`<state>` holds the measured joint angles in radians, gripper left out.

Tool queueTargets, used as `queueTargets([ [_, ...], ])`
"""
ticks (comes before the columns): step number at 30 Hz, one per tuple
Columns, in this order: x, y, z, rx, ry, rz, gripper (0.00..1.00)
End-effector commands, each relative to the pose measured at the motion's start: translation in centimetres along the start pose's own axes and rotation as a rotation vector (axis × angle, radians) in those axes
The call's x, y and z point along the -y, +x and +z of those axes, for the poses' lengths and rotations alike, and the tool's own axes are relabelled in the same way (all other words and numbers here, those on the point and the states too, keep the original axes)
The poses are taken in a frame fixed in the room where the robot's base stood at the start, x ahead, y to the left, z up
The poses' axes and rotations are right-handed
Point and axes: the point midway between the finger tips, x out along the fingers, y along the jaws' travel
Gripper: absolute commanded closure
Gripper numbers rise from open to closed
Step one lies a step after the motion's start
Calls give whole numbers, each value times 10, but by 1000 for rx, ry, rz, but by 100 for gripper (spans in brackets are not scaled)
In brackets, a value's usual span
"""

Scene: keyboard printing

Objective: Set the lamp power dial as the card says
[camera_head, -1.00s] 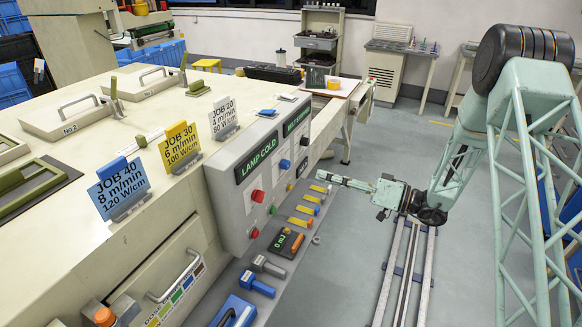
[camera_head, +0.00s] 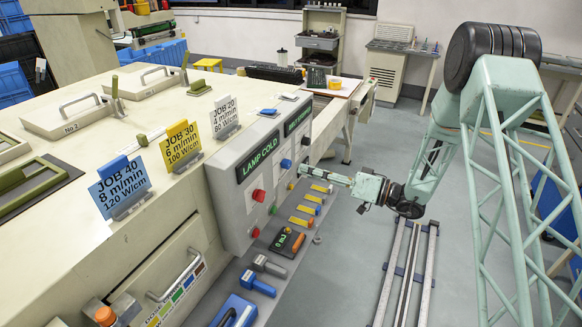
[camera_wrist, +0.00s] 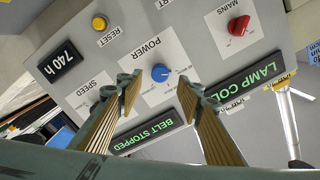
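The blue POWER dial (camera_wrist: 160,73) sits on a white label on the grey panel, between and beyond my fingertips in the wrist view. It also shows in the head view (camera_head: 285,164); its scale is too small to read. My gripper (camera_wrist: 156,88) is open and empty, its fingers either side of the dial without visible contact. In the head view my gripper (camera_head: 303,171) is just right of the panel. Three job cards stand on the machine: blue JOB 40, 120 W/cm (camera_head: 119,187); yellow JOB 30, 100 W/cm (camera_head: 181,145); white JOB 20, 80 W/cm (camera_head: 225,117).
The red MAINS knob (camera_wrist: 239,25) and yellow RESET button (camera_wrist: 100,23) flank the dial. Displays read LAMP COLD (camera_wrist: 249,82) and BELT STOPPED (camera_wrist: 146,136). My left finger partly covers the SPEED label (camera_wrist: 89,91).

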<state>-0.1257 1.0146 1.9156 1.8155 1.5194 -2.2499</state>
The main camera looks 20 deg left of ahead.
Motion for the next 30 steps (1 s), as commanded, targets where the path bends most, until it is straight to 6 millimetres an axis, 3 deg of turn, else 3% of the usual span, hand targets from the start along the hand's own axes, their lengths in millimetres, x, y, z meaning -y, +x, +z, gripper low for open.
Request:
queueTargets([
  [15, 1, 59, 1, 2, 0, -1, 66],
  [30, 0, 71, 0, 0, 0, 0, 66],
])
